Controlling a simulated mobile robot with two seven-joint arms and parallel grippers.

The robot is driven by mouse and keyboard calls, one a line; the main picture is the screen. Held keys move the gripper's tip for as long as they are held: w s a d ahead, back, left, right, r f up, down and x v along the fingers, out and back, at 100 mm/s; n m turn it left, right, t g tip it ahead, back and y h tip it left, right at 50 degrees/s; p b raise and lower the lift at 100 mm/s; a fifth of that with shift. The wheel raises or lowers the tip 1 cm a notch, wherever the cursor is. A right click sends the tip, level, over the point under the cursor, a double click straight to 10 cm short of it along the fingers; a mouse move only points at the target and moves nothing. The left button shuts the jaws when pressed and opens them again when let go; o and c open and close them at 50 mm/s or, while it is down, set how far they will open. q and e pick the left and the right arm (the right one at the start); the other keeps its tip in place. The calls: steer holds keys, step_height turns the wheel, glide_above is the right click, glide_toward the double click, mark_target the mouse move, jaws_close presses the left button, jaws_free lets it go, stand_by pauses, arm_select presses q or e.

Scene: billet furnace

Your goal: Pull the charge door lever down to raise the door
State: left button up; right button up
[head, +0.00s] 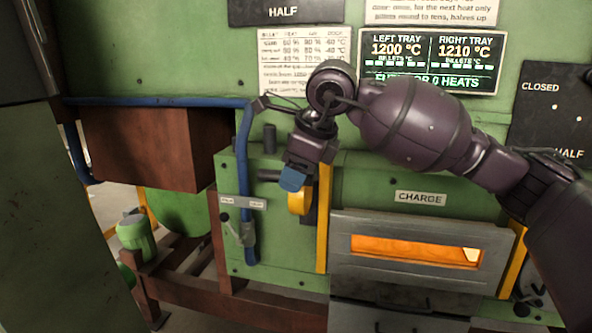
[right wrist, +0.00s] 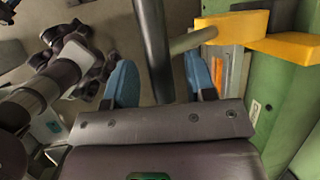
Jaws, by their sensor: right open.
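The charge door (head: 345,248) is a grey panel under the CHARGE label, down in its frame, with an orange glow in its window slot. The charge door lever has a yellow arm (head: 298,203), left of the door; the arm also shows in the right wrist view (right wrist: 232,24). Its dark grip (head: 268,175) sticks out to the left of my right gripper (head: 292,180). In the right wrist view the grip (right wrist: 153,45) passes between the blue fingertips of that gripper (right wrist: 160,82), which is open with gaps on both sides. My left gripper is not in view.
A blue pipe (head: 243,180) runs down left of the lever. A dark stub (head: 270,138) stands above the grip. A lit display (head: 432,62) reads left tray 1200 °C and right tray 1210 °C. A brown box (head: 140,148) juts out at left.

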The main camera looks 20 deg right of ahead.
steer(key=shift+c, duration=0.4)
jaws_close()
steer(key=shift+f, duration=0.15)
